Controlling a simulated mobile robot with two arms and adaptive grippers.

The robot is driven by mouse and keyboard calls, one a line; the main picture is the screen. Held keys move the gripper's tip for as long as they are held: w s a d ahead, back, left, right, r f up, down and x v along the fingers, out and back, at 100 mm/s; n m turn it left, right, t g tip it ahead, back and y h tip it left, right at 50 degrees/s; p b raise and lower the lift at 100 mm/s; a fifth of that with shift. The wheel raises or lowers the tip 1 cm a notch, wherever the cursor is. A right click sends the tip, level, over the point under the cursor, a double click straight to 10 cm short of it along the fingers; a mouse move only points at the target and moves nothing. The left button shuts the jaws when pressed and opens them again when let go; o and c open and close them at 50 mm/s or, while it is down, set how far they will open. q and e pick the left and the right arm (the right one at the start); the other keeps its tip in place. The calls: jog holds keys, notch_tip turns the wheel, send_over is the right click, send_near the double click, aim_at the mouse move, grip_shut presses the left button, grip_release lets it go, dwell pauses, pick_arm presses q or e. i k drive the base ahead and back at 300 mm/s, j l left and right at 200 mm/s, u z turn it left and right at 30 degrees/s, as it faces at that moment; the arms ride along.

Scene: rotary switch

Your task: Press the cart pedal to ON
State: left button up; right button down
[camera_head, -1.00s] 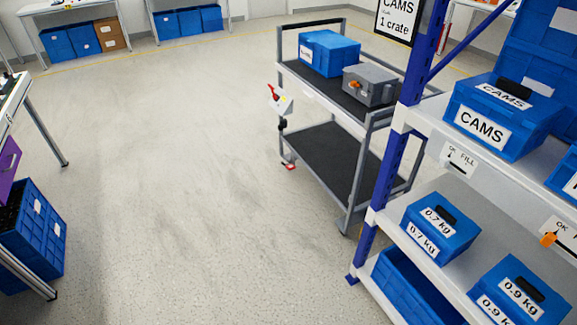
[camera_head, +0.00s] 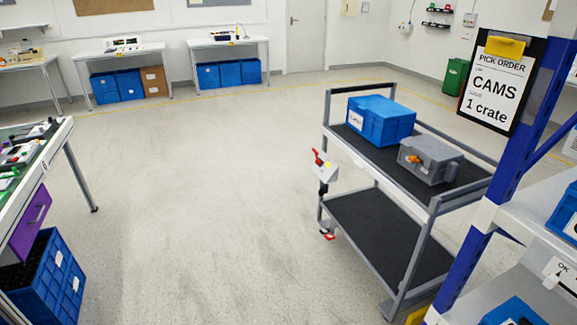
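The grey cart (camera_head: 375,236) stands right of centre, with two dark shelves in a metal frame. A small red pedal (camera_head: 328,235) sits low at its left end, near the floor; its ON or OFF position is too small to read. Above it, on the same end, is a pale box (camera_head: 323,175) with a red lever (camera_head: 317,157). A blue crate (camera_head: 381,121) and a grey case (camera_head: 429,160) with an orange part rest on the top shelf. Neither of my grippers shows in the view.
A blue-post rack (camera_head: 497,180) stands close on the right, by the cart. A workbench (camera_head: 70,150) with a purple drawer and a blue crate (camera_head: 52,275) below is at left. The floor (camera_head: 200,200) between is open. Benches (camera_head: 228,45) line the back wall.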

aim_at(329, 236)
jog(key=i+j+u, duration=0.25)
jog(key=i, duration=0.7)
jog(key=i+u, duration=0.3)
jog(key=i, duration=0.65)
jog(key=i+j+z, duration=0.1)
jog(key=i+z, duration=0.4)
jog(key=i+j+z, duration=0.35)
jog(key=i+z, duration=0.15)
jog(key=i+j+z, duration=0.8)
jog(key=j+z, duration=0.2)
jog(key=j, duration=0.2)
jog(key=i+j+z, duration=0.2)
jog(key=j+z, duration=0.3)
jog(key=j, duration=0.2)
